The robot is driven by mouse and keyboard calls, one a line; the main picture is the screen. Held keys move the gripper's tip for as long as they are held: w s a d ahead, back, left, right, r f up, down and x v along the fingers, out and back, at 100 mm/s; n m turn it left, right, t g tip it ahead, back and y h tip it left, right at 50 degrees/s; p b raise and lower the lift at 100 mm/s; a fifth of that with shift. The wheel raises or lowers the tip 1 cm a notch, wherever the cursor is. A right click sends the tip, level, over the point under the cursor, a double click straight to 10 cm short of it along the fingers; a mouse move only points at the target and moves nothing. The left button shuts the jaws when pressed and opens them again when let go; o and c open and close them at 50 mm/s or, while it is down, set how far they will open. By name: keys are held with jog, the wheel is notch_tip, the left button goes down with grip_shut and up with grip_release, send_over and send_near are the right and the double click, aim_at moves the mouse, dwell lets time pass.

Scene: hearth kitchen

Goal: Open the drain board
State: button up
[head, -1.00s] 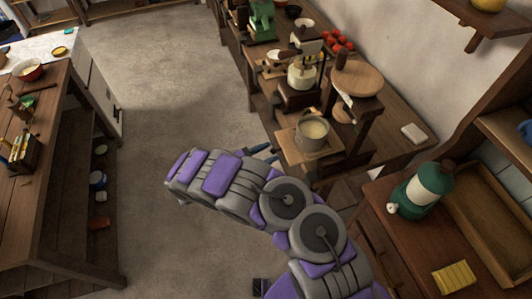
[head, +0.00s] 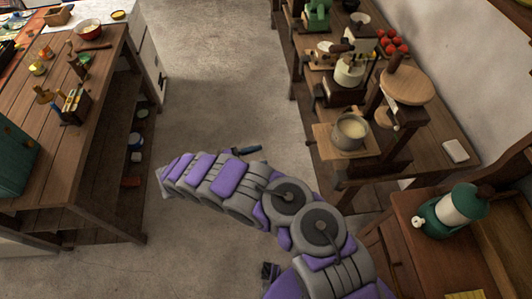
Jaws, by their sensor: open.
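I cannot tell for sure which piece is the drain board. A flat wooden board (head: 325,143) juts out from the front of the right-hand counter, with a grey pot (head: 349,132) of pale contents on it. My arm reaches up and left from the bottom right. My gripper (head: 246,150) shows only in part behind my forearm, over the floor to the left of that board and apart from it. Its jaws are open, and I see nothing in them.
A wooden workbench (head: 88,100) with bottles and bowls stands at left. A green lantern (head: 456,209) stands on the cabinet at right. A round wooden board (head: 407,86) and red fruits (head: 392,42) are on the counter. The floor (head: 215,75) between is clear.

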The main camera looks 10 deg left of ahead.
jog(key=shift+s+a, duration=0.25)
jog(key=shift+a, duration=0.2)
dwell(0.4)
jog(key=w+d+r+m+g, duration=0.3)
jog(key=d+r+m+g, duration=0.6)
jog(key=d+r, duration=1)
jog(key=s+d+r+m+g+y, duration=0.4)
jog(key=s+d+r+m+y, duration=0.15)
jog(key=s+d, duration=0.55)
jog(key=s+a+r+m+t+y, duration=0.2)
jog(key=s+m+y, duration=0.5)
jog(key=s, duration=1.4)
jog(key=y, duration=0.3)
